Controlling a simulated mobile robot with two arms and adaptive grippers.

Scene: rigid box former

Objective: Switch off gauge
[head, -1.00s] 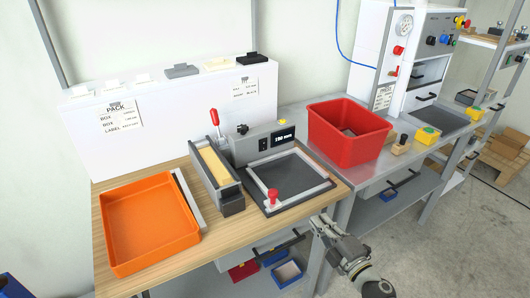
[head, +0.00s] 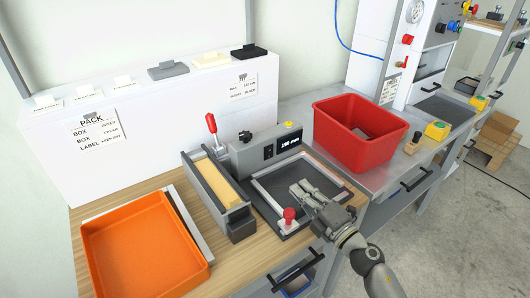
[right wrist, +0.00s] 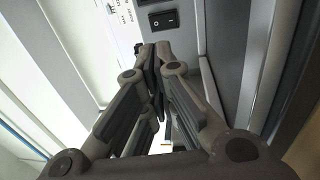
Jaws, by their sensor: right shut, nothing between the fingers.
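The gauge (head: 254,156) is a grey box at the back of the dark framed plate (head: 267,199). The switch also shows in the right wrist view (right wrist: 165,18), just beyond my fingertips. My right gripper (head: 298,188) is shut and empty over the plate, in front of the gauge; in the right wrist view the fingertips (right wrist: 157,58) look apart from the switch. My left gripper is not in view.
A red-knobbed lever (head: 289,216) stands at the plate's front corner. A holder with a yellow block (head: 214,183) and another red-handled lever (head: 211,124) are left of the gauge. An orange tray (head: 145,245) is at the left, a red bin (head: 358,145) at the right.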

